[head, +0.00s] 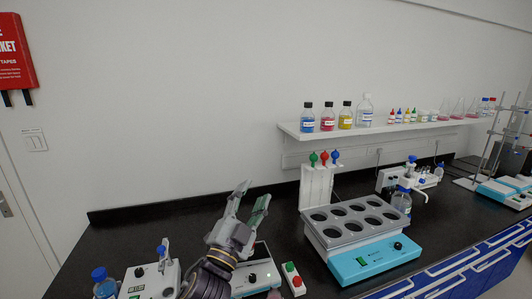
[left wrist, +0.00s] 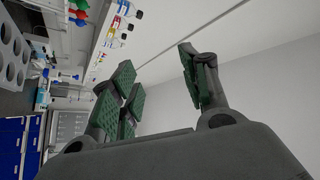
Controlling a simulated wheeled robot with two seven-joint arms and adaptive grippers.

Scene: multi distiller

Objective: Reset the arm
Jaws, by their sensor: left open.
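My left gripper (head: 249,203) is raised above the black bench in the head view, fingers pointing up. Its fingers are apart and nothing is between them. In the left wrist view the green-padded fingers (left wrist: 160,88) stand wide apart with the wall behind them. The lower part of my left arm comes in from the bottom edge of the head view. My right gripper is not in either view.
A multi-hole heating bath (head: 363,225) stands right of my left gripper. A control box with red and green buttons (head: 291,278) and a white device (head: 152,279) sit close to my arm. A wall shelf (head: 385,130) carries several bottles. Bare bench (head: 150,230) lies at the left back.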

